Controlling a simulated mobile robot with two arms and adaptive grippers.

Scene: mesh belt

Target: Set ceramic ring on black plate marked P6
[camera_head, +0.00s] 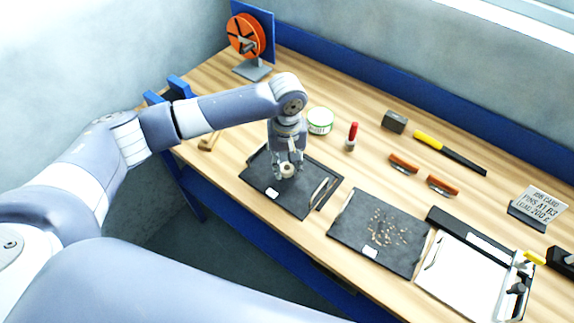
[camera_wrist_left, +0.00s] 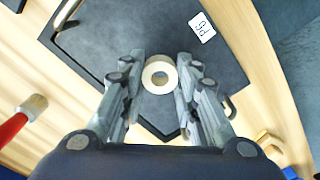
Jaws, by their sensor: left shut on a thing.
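The ceramic ring (camera_wrist_left: 144,75) is a small white ring with a hole. It also shows in the head view (camera_head: 287,169). My left gripper (camera_wrist_left: 160,84) is shut on the ring, one finger on each side of it, over the black plate marked P6 (camera_head: 262,173). The plate also shows in the wrist view (camera_wrist_left: 110,40), with its white P6 label (camera_wrist_left: 202,27) near one corner. I cannot tell whether the ring touches the plate. My right gripper is in neither view.
A red-handled tool (camera_head: 352,133) and a round tin (camera_head: 320,121) stand behind the P6 plate. An orange reel (camera_head: 246,36) stands at the back left.

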